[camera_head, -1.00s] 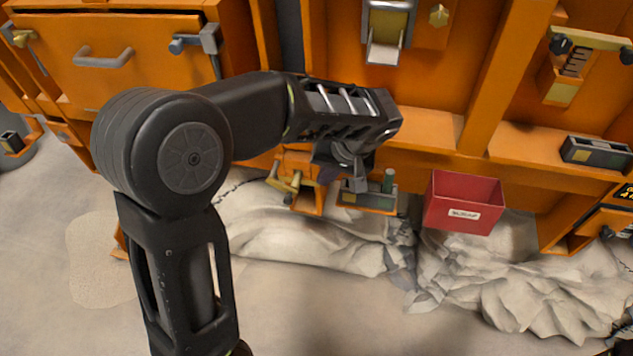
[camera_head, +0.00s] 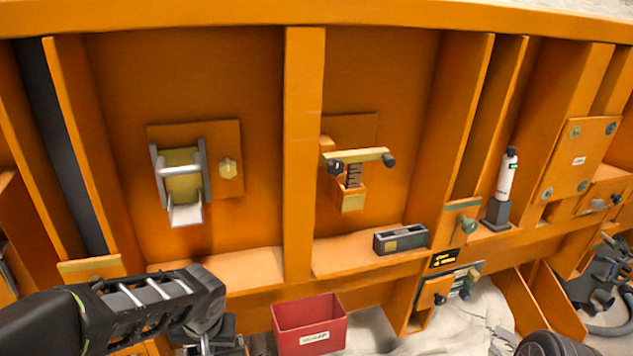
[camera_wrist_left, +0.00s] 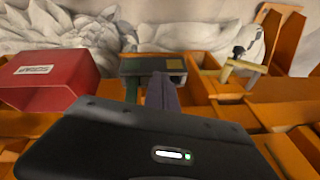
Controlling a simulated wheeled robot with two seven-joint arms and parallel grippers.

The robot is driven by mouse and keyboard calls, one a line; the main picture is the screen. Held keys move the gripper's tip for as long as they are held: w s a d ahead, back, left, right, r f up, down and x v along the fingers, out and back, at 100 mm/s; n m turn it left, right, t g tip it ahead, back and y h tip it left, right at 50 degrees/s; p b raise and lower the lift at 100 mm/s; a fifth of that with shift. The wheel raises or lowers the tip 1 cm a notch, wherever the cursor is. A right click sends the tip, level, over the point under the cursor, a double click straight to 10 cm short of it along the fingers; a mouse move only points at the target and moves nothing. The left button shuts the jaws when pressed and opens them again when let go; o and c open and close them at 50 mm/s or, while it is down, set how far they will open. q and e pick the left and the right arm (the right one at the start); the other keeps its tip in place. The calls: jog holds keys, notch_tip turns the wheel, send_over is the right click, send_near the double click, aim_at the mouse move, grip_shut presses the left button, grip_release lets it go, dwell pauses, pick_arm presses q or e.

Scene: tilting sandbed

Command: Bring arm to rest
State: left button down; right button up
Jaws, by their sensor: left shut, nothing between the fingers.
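My left arm comes in at the lower left of the head view, with its black wrist over the lower ledge of the orange wall. My left gripper hangs below that wrist, largely cut off by the bottom edge. In the left wrist view my left gripper (camera_wrist_left: 163,92) shows as dark purplish fingers held together, with nothing between them. They point at a dark box with a yellow label (camera_wrist_left: 153,66), and I cannot tell whether they touch it. My right gripper cannot be made out in either view.
A red bin (camera_head: 310,325) stands just right of my left wrist; it also shows in the left wrist view (camera_wrist_left: 45,78). A dark labelled box (camera_head: 401,239) and a white bottle (camera_head: 506,176) stand on the ledge. A latch (camera_head: 183,180) and a spring clamp (camera_head: 354,175) project from the wall.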

pick_arm(q)
jog(key=s+d+f+m+h+p, duration=0.2)
jog(key=d+f+h, duration=0.1)
jog(key=d+f, duration=0.4)
jog(key=s+d+f+m+h+p, duration=0.1)
jog(key=s+d+f+m+h, duration=0.15)
jog(key=d+f, duration=0.45)
jog(key=s+f+n+g+p, duration=0.1)
jog(key=s+f, duration=0.2)
jog(key=s, duration=0.4)
jog(key=s+d+f+n+g+p, duration=0.1)
jog(key=s+f+n+p, duration=0.1)
jog(key=s+f, duration=0.2)
jog(key=s+d+f+n+g+p, duration=0.1)
jog(key=s+f, duration=0.3)
jog(key=s, duration=0.6)
jog(key=shift+s+f+n+h+p, duration=0.2)
jog(key=shift+n+h+p, duration=0.2)
jog(key=shift+n+h, duration=0.05)
jog(key=shift+a, duration=0.1)
